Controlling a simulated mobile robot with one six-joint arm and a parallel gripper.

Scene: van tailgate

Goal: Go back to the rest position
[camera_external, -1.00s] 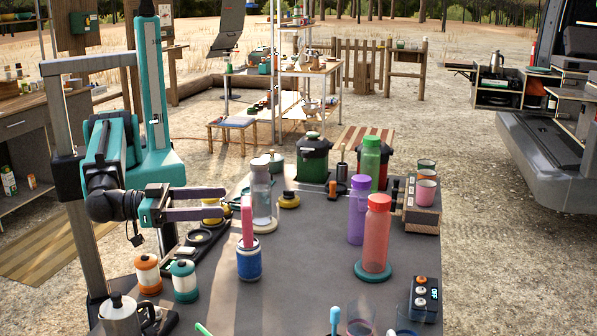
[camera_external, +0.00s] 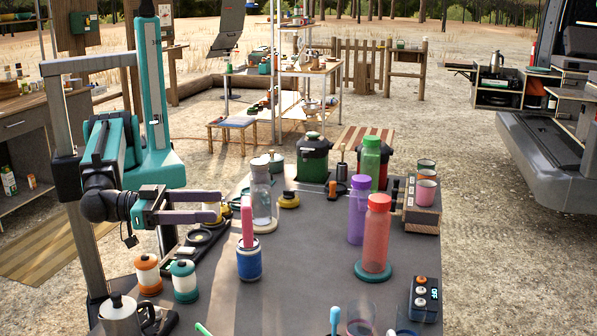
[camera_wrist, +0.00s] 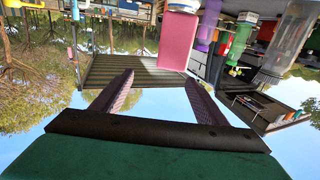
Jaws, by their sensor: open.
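My gripper (camera_external: 212,206) is at the left of the table, held above its left edge and pointing right. Its two fingers are apart with nothing between them. In the wrist view, which looks upside down, my gripper (camera_wrist: 160,85) shows two purple-grey fingers spread apart with open air between. A pink object (camera_external: 247,221) stands upright in a blue tin (camera_external: 249,262) just right of the fingertips, apart from them. The pink object (camera_wrist: 165,42) also shows beyond the fingertips in the wrist view.
The grey table (camera_external: 300,285) holds a clear bottle (camera_external: 261,195), a purple bottle (camera_external: 357,212), a red bottle (camera_external: 377,235) and a green bottle (camera_external: 370,156). Orange (camera_external: 148,273) and teal (camera_external: 184,281) canisters and a metal pot (camera_external: 120,316) stand below my arm. The table's middle is clear.

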